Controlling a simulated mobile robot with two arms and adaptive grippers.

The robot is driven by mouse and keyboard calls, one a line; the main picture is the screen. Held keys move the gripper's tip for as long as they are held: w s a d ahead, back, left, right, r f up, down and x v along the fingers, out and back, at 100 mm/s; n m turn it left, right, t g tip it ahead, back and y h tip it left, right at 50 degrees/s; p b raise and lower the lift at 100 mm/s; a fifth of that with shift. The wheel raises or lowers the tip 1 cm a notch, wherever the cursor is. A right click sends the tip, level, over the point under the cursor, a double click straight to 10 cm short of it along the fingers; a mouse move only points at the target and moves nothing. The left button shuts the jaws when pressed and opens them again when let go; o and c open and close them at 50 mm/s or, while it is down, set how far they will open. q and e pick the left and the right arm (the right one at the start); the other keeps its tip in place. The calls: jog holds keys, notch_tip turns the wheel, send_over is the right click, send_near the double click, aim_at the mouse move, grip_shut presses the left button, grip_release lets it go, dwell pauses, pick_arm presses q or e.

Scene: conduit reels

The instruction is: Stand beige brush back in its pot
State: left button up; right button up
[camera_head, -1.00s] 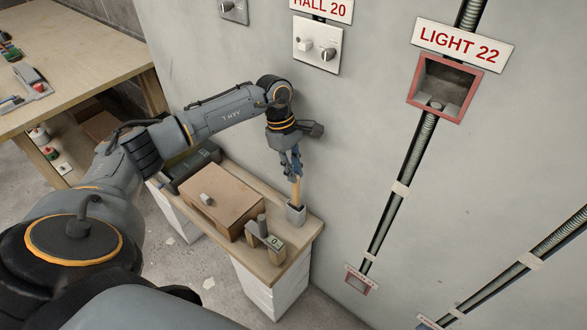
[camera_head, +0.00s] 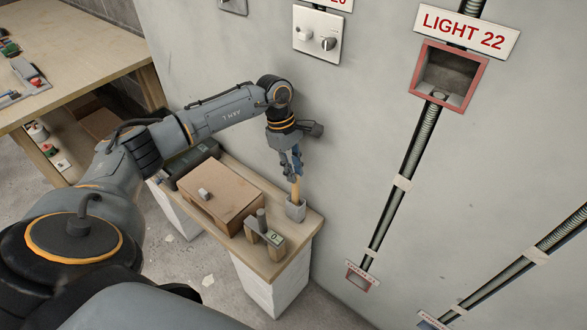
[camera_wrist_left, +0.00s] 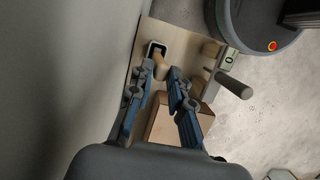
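The beige brush (camera_head: 296,187) stands nearly upright in the small grey pot (camera_head: 296,211) at the wall end of the narrow shelf top. My left gripper (camera_head: 291,167) is just above the pot, fingers pointing down at the brush's upper end. In the left wrist view the fingers (camera_wrist_left: 162,70) are apart, with the beige brush (camera_wrist_left: 161,66) between and just beyond their tips. It leans into the dark mouth of the pot (camera_wrist_left: 156,46). A gap shows on the right finger's side; contact with the left finger is unclear. The brush's lower end is hidden inside the pot. My right gripper is not seen.
A brown box (camera_head: 222,195) and a grey-brown block holder with an upright dark peg (camera_head: 262,222) stand near the pot. A dark case (camera_head: 190,163) lies behind the box. The grey wall is close behind the gripper. A wooden workbench (camera_head: 75,50) is at upper left.

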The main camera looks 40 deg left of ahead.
pick_arm(q)
jog(key=shift+o, duration=1.3)
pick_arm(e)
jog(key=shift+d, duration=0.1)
pick_arm(q)
jog(key=shift+r, duration=0.1)
jog(key=v, duration=0.8)
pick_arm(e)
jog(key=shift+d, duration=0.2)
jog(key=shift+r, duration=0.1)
